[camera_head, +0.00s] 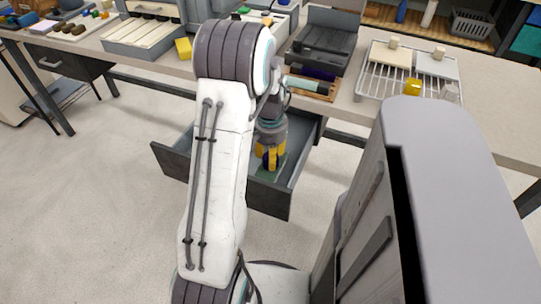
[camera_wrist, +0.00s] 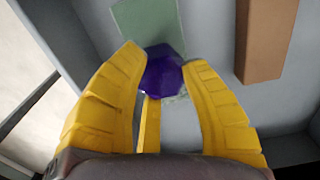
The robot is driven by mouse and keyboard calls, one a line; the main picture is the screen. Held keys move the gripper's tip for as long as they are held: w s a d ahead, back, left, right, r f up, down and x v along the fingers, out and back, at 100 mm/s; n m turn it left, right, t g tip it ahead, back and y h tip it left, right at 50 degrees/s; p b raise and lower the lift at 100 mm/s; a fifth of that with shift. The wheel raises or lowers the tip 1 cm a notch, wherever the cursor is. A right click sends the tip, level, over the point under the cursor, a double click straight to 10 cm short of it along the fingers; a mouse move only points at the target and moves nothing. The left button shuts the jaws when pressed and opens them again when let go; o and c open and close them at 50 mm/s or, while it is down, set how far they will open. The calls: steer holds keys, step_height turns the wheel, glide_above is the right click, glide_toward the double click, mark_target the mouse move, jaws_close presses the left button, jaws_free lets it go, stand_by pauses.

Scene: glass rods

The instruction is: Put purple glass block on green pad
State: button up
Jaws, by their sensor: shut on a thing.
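The purple glass block (camera_wrist: 165,72) is a dark faceted piece between my yellow fingertips. My gripper (camera_wrist: 164,60) is shut on it. In the head view my gripper (camera_head: 269,158) points down into the open grey drawer (camera_head: 222,178), and the block cannot be made out there. The green pad (camera_wrist: 148,20) is a flat pale green patch on the drawer floor. It shows above the block in the wrist view, and the block covers part of it. A sliver of the pad also shows by my fingers in the head view (camera_head: 268,175). I cannot tell whether block and pad touch.
A brown block (camera_wrist: 264,42) stands in the drawer to the right of the pad. The drawer walls are close around my gripper. The table (camera_head: 500,110) above carries a wire rack (camera_head: 375,85), a wooden tray with rods (camera_head: 312,90) and a dark bin (camera_head: 320,45).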

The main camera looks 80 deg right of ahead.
steer(key=shift+f, duration=0.15)
steer(key=o, duration=1.2)
steer(key=shift+c, duration=0.2)
step_height(320, 180, up, 12)
steer(key=p, duration=0.2)
steer(key=shift+w+r, duration=0.1)
steer(key=shift+r, duration=0.1)
